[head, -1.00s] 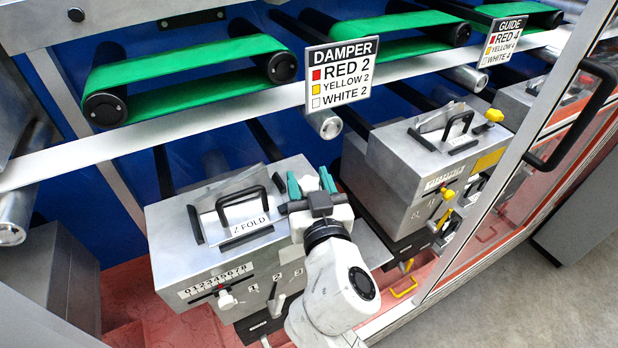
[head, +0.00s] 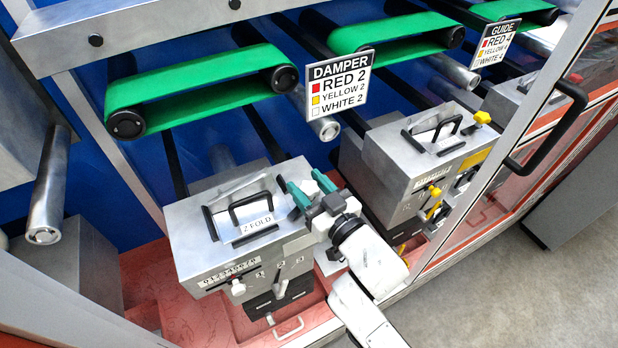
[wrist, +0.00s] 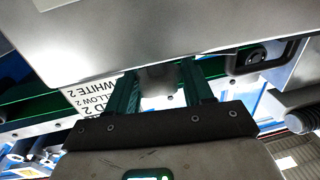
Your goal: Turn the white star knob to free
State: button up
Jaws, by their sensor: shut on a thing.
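My gripper (head: 311,189) is at the right top edge of the grey Z FOLD box (head: 188,240), its teal fingers on either side of something. In the wrist view my gripper (wrist: 160,84) has its fingers apart around a shaded pale grey piece (wrist: 158,76) under the box's edge. This piece sits where the white star knob belongs, and I take it to be that knob. Its star shape and how far it is turned are hidden by the fingers and the shade.
A neighbouring box (head: 385,170) carries a yellow star knob (head: 482,118). The DAMPER sign (head: 340,82) hangs behind. A door frame with a black handle (head: 560,128) is at right.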

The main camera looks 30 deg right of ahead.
jog(key=shift+r+n+y+p, duration=0.1)
jog(key=shift+n+y+p, duration=0.75)
jog(key=shift+y, duration=0.35)
jog(key=shift+n+g+y, duration=0.7)
jog(key=shift+n+y, duration=0.15)
jog(key=shift+y, duration=0.55)
jog(key=shift+n+g+y, duration=0.3)
jog(key=shift+n+y, duration=0.2)
jog(key=shift+y, duration=0.2)
jog(key=n+g+y+b, duration=0.2)
jog(key=y, duration=0.1)
jog(key=n+g+y+b, duration=0.1)
jog(key=shift+f+n+g, duration=0.25)
jog(key=shift+n+g, duration=0.05)
jog(key=n+g+y, duration=0.2)
jog(key=g+y, duration=0.1)
jog(key=shift+r+n, duration=0.15)
jog(key=shift+n, duration=0.25)
jog(key=shift+n+g+y+p, duration=0.3)
jog(key=shift+n+g+y, duration=0.5)
jog(key=shift+g, duration=0.9)
jog(key=shift+n+g, duration=0.3)
jog(key=shift+n, duration=0.1)
jog(key=o, duration=1)
jog(key=shift+c, duration=0.2)
